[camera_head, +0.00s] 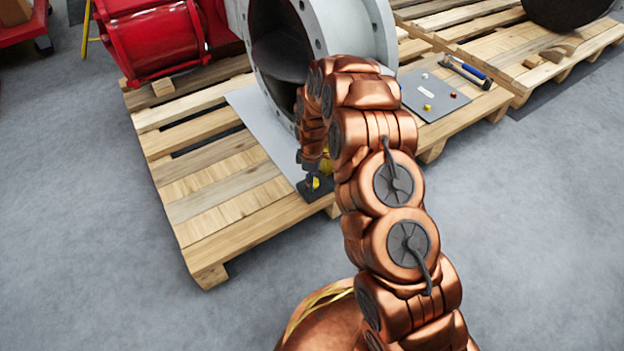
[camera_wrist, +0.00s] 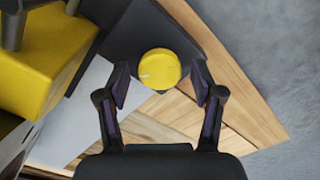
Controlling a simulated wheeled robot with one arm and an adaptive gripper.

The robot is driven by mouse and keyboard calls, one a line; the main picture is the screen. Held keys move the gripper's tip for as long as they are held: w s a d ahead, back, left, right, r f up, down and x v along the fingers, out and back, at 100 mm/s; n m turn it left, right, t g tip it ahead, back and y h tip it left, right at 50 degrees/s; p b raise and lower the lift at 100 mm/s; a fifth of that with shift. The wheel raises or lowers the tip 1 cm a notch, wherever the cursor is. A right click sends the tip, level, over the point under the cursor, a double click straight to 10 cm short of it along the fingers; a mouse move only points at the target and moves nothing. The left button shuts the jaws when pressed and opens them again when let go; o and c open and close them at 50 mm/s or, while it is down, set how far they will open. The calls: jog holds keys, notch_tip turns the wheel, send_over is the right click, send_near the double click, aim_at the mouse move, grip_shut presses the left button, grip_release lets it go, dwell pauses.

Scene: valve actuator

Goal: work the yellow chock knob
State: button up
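The yellow chock knob (camera_wrist: 160,68) is round with a small white mark on its left side. It sits on a dark plate (camera_wrist: 140,30) near a corner of the wooden pallet. My gripper (camera_wrist: 160,80) is open, with one finger on each side of the knob and a gap visible on both sides. I cannot tell how far above the knob the fingertips are. In the head view the knob (camera_head: 317,183) shows small beside the dark gripper, and my copper arm hides most of the gripper.
A yellow block (camera_wrist: 40,62) stands close on the left in the wrist view. A large grey flanged pipe (camera_head: 377,30) rises behind my arm, with a red machine (camera_head: 150,40) to its left. A grey panel (camera_head: 432,108) with small knobs lies on the pallet (camera_head: 215,215) at right.

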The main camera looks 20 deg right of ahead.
jog(key=c, duration=1)
jog(key=shift+o, duration=0.2)
